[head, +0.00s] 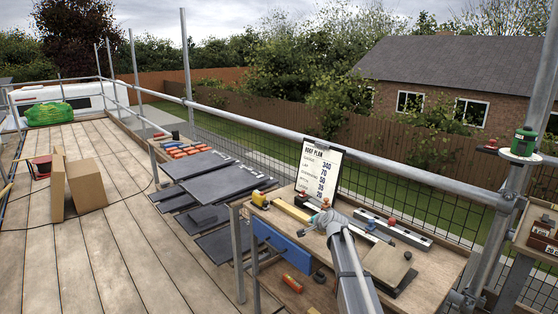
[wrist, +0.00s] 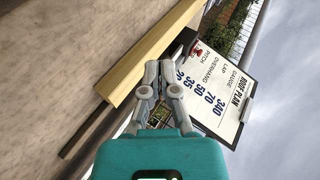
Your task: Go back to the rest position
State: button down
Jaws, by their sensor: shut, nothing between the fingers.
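My gripper (head: 328,219) is above the wooden workbench (head: 437,272) in the head view, in front of the roof plan board. In the wrist view my gripper (wrist: 158,72) has its fingers together with nothing between them. The roof plan board (head: 318,172) stands upright at the back of the bench. It also shows tilted in the wrist view (wrist: 222,95), right of the fingers. A yellowish wooden batten (wrist: 150,62) lies left of the fingers there. My forearm hides part of the bench.
Dark slates (head: 207,182) lie stacked left of the bench. A grey block with knobs (head: 394,229) and a tan slab (head: 388,264) lie on the bench. A scaffold rail (head: 330,144) runs behind. Cardboard boxes (head: 88,184) stand on the planks at left, with bare decking (head: 130,240) in front.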

jog(key=s+d+f+n+g+h, duration=0.1)
jog(key=s+f+n+g, duration=0.25)
jog(key=s, duration=1.05)
jog(key=s+d+f+n+g+h, duration=0.1)
jog(key=s+f+n+g+h, duration=0.2)
jog(key=s, duration=1.1)
jog(key=s+d+f+n+g, duration=0.1)
jog(key=s+f+n+g, duration=0.3)
jog(key=s, duration=1)
notch_tip(320, 180, up, 17)
jog(key=p, duration=1.5)
jog(key=shift+d, duration=0.15)
